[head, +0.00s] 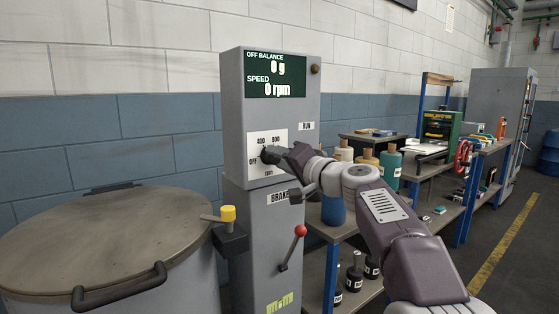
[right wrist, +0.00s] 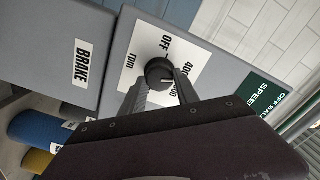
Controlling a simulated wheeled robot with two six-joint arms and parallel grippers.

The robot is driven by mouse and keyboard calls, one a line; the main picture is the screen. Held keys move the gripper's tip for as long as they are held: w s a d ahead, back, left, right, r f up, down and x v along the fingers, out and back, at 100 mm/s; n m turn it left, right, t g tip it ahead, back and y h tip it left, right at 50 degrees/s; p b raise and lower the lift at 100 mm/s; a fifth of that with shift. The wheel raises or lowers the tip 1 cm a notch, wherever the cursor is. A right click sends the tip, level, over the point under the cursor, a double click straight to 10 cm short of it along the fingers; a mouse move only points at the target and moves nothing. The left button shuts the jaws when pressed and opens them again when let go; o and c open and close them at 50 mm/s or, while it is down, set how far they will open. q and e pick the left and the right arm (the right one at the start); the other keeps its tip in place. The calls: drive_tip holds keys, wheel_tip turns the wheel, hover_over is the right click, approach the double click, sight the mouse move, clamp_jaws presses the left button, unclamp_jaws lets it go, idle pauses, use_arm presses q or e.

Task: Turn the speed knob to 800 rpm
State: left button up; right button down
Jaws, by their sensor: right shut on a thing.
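The speed knob (right wrist: 157,71) is a small black round knob on a white dial plate (head: 282,138) marked OFF, 400, 800 and rpm. My right gripper (right wrist: 160,82) is shut on the knob, with one finger on each side in the right wrist view. I cannot tell clearly which mark the knob points to. The display (head: 275,76) on the grey control column reads OFF BALANCE 0 g and SPEED 0 rpm. My left gripper is not in view.
Below the dial, a BRAKE lever with a red ball (head: 300,230) sticks out of the column. A large round lidded drum (head: 105,240) stands at left, beside a yellow-capped handle (head: 228,213). A shelf (head: 345,230) with thread cones stands behind my right arm.

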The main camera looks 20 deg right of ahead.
drive_tip(key=m+p, duration=0.1)
drive_tip(key=m, duration=0.8)
drive_tip(key=shift+f+m, duration=0.1)
drive_tip(key=shift+m, duration=0.3)
idle(0.4)
drive_tip(key=c, duration=0.9)
unclamp_jaws()
drive_tip(key=v, duration=0.9)
